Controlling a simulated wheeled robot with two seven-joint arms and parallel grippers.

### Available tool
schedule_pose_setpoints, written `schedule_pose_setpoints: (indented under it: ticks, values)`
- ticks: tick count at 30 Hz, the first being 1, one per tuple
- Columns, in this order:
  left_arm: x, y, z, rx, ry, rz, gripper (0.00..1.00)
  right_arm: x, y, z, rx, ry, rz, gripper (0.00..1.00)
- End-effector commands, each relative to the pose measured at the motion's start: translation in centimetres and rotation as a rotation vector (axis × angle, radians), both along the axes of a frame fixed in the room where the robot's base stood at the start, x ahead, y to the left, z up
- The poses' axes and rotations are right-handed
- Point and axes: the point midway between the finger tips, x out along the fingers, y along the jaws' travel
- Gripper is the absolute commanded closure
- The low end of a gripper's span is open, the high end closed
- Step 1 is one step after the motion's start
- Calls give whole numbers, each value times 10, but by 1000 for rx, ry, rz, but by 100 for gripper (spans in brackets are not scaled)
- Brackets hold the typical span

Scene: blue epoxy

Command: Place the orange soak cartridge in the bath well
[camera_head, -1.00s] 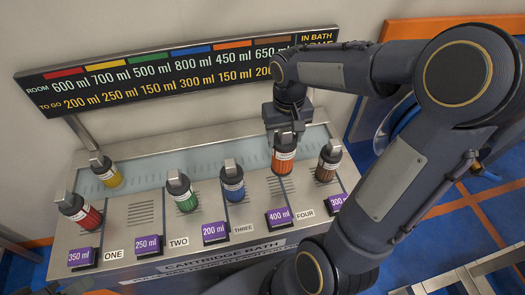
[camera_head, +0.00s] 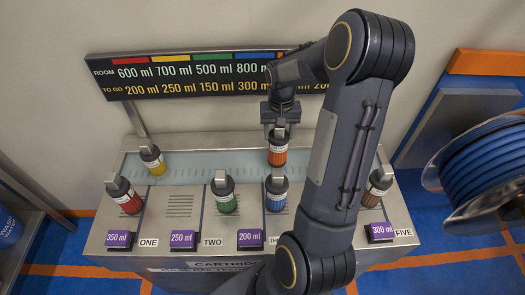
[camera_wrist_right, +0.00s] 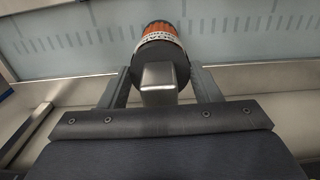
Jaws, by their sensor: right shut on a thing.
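The orange soak cartridge (camera_head: 278,155), with a black cap and white band, is upright in my right gripper (camera_head: 279,132). In the right wrist view the fingers (camera_wrist_right: 158,85) stand either side of its cap handle, and its orange body (camera_wrist_right: 158,27) shows beyond. The bath well (camera_head: 195,163) is the long pale blue trough along the back of the cartridge bath. The cartridge is over or in the well; I cannot tell whether its base touches the bottom. My left gripper is not in view.
A yellow cartridge (camera_head: 153,160) stands in the well's left end. Red (camera_head: 126,196), green (camera_head: 224,193), blue (camera_head: 276,194) and brown (camera_head: 378,183) cartridges stand in front. A sign board (camera_head: 190,75) rises behind. My right arm hides the well's right part. A blue reel (camera_head: 487,170) is at right.

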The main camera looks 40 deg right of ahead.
Motion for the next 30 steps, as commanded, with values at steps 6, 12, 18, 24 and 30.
schedule_pose_setpoints:
  ticks: [6,12,18,24,30]
  values:
    - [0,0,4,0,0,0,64,0,1,-24,1,1,1,88]
    - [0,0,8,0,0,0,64,0,1,-52,1,2,2,88]
    - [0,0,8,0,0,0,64,1,1,-59,0,-4,2,88]
    - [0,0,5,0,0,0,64,1,1,-61,-1,-3,2,88]
    - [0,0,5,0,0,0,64,0,1,-62,-1,-2,2,24]
